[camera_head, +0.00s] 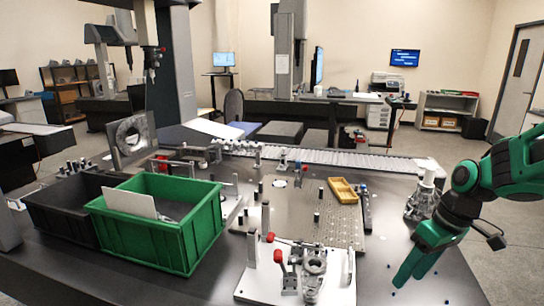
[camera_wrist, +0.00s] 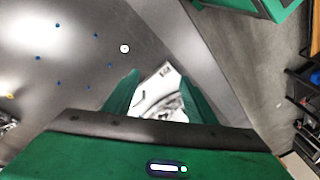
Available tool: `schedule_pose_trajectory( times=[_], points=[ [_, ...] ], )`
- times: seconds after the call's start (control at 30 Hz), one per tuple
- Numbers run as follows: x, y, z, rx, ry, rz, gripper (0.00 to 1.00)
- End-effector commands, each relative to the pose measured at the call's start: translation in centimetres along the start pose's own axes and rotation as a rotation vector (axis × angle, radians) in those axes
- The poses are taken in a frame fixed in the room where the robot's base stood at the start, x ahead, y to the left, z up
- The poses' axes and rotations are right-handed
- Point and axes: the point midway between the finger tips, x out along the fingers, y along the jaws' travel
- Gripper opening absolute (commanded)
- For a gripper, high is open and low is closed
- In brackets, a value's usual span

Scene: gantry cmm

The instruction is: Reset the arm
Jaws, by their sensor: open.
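My green arm comes in from the right in the head view. My gripper (camera_head: 415,268) hangs fingers-down over the right front of the dark table (camera_head: 385,265), apart from the fixtures. In the wrist view my gripper (camera_wrist: 156,95) shows two green fingers spread apart. A white piece with dark printing or shapes (camera_wrist: 158,80) shows in the gap between them. I cannot tell what it is or how far beyond the fingertips it lies. I see nothing clearly held.
A green bin (camera_head: 150,235) and a black bin (camera_head: 62,215) stand at the left. A perforated plate (camera_head: 300,215) fills the middle, with a yellow tray (camera_head: 343,190) on it. A white fixture plate with red-handled clamps (camera_head: 262,283) is in front. A grey machined part (camera_head: 420,203) stands near my wrist.

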Motion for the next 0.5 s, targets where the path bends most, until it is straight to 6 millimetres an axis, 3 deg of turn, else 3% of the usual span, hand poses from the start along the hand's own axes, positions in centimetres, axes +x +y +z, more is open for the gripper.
schedule_pose_trajectory(
  times=[0.3,0.5],
  points=[
    [-4.9,0.2,12.1,0.584,-0.058,0.187,0.52],
    [-6.1,-0.6,17.8,0.870,-0.060,0.241,0.52]
  ],
)
